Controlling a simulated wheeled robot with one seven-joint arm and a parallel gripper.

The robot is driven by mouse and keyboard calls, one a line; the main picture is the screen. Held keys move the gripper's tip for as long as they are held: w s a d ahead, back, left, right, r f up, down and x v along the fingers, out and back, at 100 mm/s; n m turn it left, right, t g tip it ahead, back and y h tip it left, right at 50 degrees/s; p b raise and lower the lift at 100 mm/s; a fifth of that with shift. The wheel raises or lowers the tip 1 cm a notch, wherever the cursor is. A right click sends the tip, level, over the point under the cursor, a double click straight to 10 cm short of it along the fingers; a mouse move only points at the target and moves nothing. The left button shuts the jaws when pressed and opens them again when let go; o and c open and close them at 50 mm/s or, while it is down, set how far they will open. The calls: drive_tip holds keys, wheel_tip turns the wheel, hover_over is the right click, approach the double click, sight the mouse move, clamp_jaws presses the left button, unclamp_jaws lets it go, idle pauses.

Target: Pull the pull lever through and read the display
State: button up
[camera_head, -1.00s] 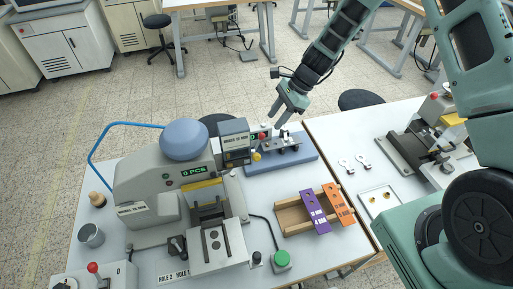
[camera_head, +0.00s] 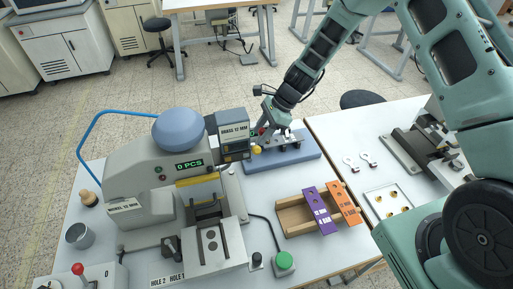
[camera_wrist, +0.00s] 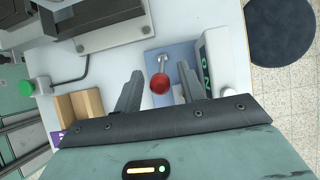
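A lever with a red ball knob (camera_wrist: 160,84) on a metal rod stands on the blue base (camera_wrist: 182,54) in the wrist view. My gripper (camera_wrist: 159,76) is open, with one finger on each side of the red knob; I cannot tell whether either finger touches it. In the head view my gripper (camera_head: 263,132) is over the left part of the blue base (camera_head: 285,158), partly hiding the lever. A box with a dark and green display (camera_wrist: 207,70) stands right of the knob in the wrist view; its reading is unclear. The press display (camera_head: 189,164) reads 0 PCS.
The grey press (camera_head: 150,185) and a box labelled BRASS 12 MM (camera_head: 233,130) stand close left of my gripper. A wooden tray (camera_head: 295,217) with purple and orange plates and a green button (camera_head: 285,260) are in front. Another red-knobbed lever (camera_head: 78,269) is at lower left.

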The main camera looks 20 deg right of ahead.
drive_tip(key=c, duration=0.8)
drive_tip(key=shift+o, duration=0.2)
drive_tip(key=shift+a, duration=0.15)
drive_tip(key=shift+a+r+p, duration=0.2)
drive_tip(key=shift+a+p, duration=0.05)
drive_tip(key=shift+a, duration=0.65)
drive_tip(key=shift+a+r+p, duration=0.2)
drive_tip(key=shift+a+p, duration=0.05)
drive_tip(key=shift+a, duration=0.65)
drive_tip(key=a+f, duration=0.2)
drive_tip(key=a, duration=0.5)
drive_tip(key=shift+b, duration=0.35)
drive_tip(key=shift+d, duration=0.1)
